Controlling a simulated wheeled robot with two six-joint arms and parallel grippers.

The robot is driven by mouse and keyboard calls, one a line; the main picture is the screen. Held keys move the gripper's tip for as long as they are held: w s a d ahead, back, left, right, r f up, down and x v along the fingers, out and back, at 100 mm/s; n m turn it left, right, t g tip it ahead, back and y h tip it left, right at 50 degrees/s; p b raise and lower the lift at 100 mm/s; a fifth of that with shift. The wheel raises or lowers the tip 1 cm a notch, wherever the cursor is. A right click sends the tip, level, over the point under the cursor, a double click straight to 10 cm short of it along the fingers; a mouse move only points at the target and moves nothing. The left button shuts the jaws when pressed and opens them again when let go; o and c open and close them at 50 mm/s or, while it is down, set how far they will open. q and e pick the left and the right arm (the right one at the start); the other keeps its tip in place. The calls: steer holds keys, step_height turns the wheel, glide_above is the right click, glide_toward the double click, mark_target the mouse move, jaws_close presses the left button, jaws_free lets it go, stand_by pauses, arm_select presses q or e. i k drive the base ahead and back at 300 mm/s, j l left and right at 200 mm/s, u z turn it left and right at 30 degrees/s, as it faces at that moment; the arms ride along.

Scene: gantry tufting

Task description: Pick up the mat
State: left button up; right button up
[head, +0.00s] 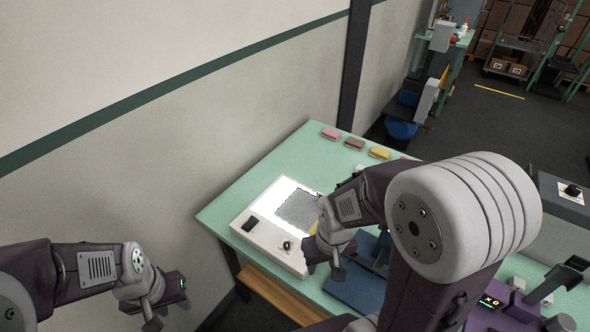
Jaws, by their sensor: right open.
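A dark grey, roughly square mat (295,208) lies flat on the bright top of a white light box (262,232) on the green table. Its right edge is close to my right forearm, which may hide part of it. My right gripper (325,266) is open, at the front right of the box, nearer to me than the mat. I see nothing in it, though its fingers are partly hidden. My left gripper (165,308) is low at the left, off the table and well apart from the mat. Its fingers are too unclear to judge.
The green table (225,211) has pink, brown and yellow blocks (380,153) along its back edge. A knob (287,245) and a dark panel (250,224) sit on the box's front. A blue device (355,285) stands right of it. My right arm hides much of the table's right side.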

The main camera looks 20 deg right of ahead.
mark_target(300, 209)
steer(key=i+j+z, duration=0.7)
steer(key=j, duration=0.2)
steer(key=k, duration=0.1)
